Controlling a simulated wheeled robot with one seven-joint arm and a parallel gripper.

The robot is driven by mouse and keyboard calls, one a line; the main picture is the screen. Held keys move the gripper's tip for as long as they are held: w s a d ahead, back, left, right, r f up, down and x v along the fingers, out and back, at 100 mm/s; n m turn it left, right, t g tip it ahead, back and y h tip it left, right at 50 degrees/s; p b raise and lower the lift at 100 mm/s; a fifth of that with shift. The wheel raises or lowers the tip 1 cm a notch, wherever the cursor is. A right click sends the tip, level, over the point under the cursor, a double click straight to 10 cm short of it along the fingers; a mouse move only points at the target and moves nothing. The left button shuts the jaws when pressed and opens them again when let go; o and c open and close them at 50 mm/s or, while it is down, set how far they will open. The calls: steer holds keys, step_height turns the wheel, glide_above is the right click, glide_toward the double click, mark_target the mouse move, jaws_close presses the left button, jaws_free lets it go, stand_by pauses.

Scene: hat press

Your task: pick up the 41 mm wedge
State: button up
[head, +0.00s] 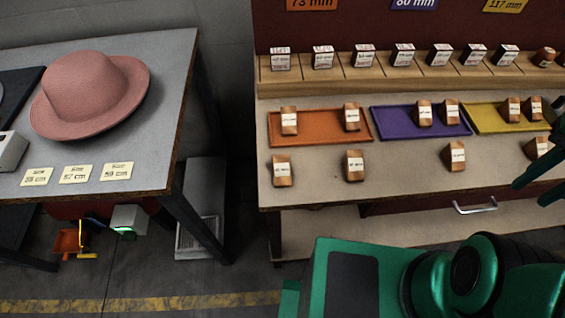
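Several wooden wedges with white labels are on the workbench (320,196) at right. The print is too small to tell which is the 41 mm wedge. Loose along the front are a far-left wedge (282,171), a second wedge (354,166), a third wedge (455,157) and a fourth wedge (538,149). Pairs stand on the orange tray (318,126), the purple tray (393,122) and the yellow tray (483,119). Dark green parts at the right edge look like my gripper (540,178), cut off by the frame. Its opening and any contents are hidden.
A slotted wooden rack (340,75) with labelled blocks runs along the bench's back. A drawer handle (474,207) juts from its front. At left, a grey table (160,110) holds a pink hat (88,95) and label cards. A floor gap separates the tables.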

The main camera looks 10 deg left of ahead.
steer(key=o, duration=0.5)
steer(key=shift+s+r, duration=0.15)
steer(key=shift+s, duration=0.15)
steer(key=w+a+r+n, duration=0.1)
steer(key=w+a+n, duration=0.2)
steer(key=w+a, duration=0.55)
steer(key=n, duration=0.6)
glide_above(282, 165)
steer(key=f, duration=0.8)
steer(key=shift+s+a+f, duration=0.25)
steer(key=shift+s+f, duration=0.15)
steer(key=shift+w+d+f, duration=0.15)
steer(key=shift+w+f, duration=0.05)
steer(key=shift+f, duration=1.1)
steer(key=shift+w+d+f, duration=0.1)
steer(key=shift+w+f, duration=0.05)
steer(key=shift+f, duration=1.15)
